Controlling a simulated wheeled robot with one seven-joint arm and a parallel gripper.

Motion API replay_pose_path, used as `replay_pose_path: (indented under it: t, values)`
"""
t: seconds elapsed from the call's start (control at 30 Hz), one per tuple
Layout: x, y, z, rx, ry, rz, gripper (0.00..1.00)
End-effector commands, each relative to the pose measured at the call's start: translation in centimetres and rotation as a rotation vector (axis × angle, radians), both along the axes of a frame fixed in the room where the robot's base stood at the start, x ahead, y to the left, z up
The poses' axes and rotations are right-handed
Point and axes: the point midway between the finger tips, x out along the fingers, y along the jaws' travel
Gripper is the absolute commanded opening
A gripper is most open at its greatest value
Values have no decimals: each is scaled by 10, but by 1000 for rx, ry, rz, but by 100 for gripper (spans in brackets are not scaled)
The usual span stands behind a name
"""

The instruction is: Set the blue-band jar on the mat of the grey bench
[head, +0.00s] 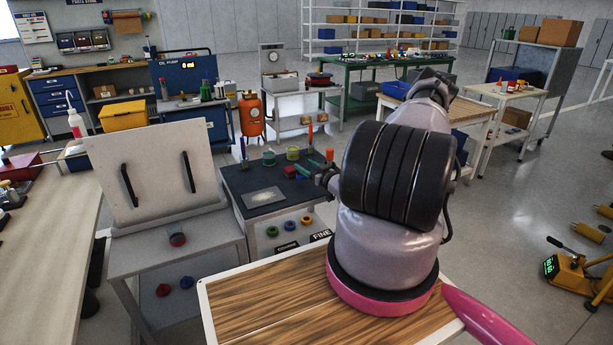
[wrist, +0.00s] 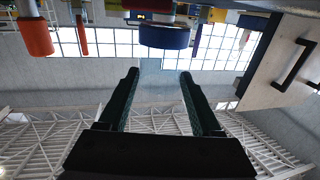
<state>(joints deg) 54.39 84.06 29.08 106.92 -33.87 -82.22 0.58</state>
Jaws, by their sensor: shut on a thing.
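My gripper (wrist: 159,76) is shut on a clear, see-through jar, which shows faintly between the fingertips in the wrist view. A blue band (wrist: 165,36) lines up with it, so I take it as the blue-band jar. In the head view my gripper (head: 306,168) is over the right part of the dark-topped grey bench (head: 236,178); the held jar cannot be made out there. The light grey mat (head: 263,197) lies bare on that bench top, to the left of and nearer than my gripper.
A pale panel with black handles (head: 150,165) stands to the left.

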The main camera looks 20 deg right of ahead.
Motion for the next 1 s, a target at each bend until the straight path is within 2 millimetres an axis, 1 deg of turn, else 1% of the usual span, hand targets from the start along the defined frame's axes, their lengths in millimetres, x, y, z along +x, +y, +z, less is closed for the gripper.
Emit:
replay_pose_path:
  t: [0.3, 0.67, 0.7, 0.77, 0.8, 1.0]
  values:
    - [0, 1, -36, -1, 0, 0, 0]
    - [0, 0, -40, 0, -1, 0, 0]
    - [0, 0, -40, 0, 0, 0, 69]
    - [0, 0, -40, -1, 0, 0, 92]
    - [0, 0, -40, -1, 0, 0, 96]
    - [0, 0, -40, 0, 0, 0, 96]
